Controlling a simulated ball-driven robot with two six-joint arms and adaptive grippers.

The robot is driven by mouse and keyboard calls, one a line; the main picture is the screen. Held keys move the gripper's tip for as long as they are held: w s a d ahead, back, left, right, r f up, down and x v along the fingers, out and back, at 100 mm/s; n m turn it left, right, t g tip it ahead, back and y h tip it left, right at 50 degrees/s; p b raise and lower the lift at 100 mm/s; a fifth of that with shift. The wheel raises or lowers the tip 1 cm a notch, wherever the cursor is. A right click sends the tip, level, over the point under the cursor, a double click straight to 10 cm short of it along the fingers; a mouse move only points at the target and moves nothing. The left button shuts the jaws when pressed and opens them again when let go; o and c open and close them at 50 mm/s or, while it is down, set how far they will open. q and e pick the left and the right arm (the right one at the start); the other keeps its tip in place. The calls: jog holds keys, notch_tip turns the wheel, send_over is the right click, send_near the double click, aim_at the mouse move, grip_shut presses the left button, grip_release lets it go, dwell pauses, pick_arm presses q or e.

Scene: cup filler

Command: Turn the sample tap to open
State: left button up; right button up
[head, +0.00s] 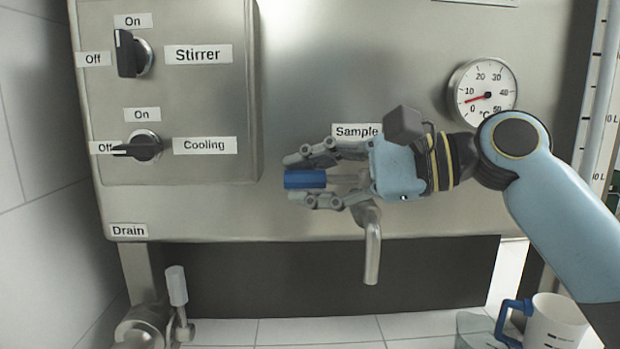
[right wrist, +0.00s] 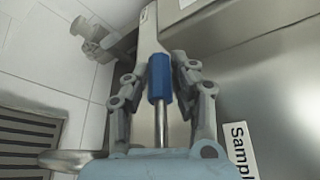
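The sample tap's metal spout (head: 372,250) hangs below the panel's lower edge, under the "Sample" label (head: 356,131). Its blue handle (head: 305,179) points left, about level, on a metal rod. The blue handle (right wrist: 159,78) and its rod also show in the right wrist view. My right gripper (head: 306,180) has one finger above the handle and one below it. The fingers look open, with narrow gaps to the handle. The tap's body is partly hidden behind my gripper. My left gripper is not in view.
The stirrer knob (head: 128,54) and cooling knob (head: 142,147) are on the left panel. A thermometer dial (head: 482,93) is at upper right. A drain valve (head: 150,325) is at lower left. A white jug with a blue handle (head: 556,322) stands at lower right.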

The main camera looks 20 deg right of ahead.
grip_shut()
jog(key=shift+s, duration=0.1)
jog(key=shift+s+n+g+y+p, duration=0.45)
jog(key=shift+n+g+y, duration=0.05)
jog(key=shift+n+g, duration=0.55)
jog(key=s+n+g, duration=0.1)
jog(key=g, duration=0.1)
jog(key=n+g+y, duration=0.1)
jog(key=shift+s+n+g+p, duration=0.25)
jog(key=shift+s+g+p, duration=0.05)
jog(key=shift+s+g, duration=0.05)
jog(key=shift+f, duration=0.1)
jog(key=o, duration=0.7)
grip_release()
jog(key=shift+a, duration=0.1)
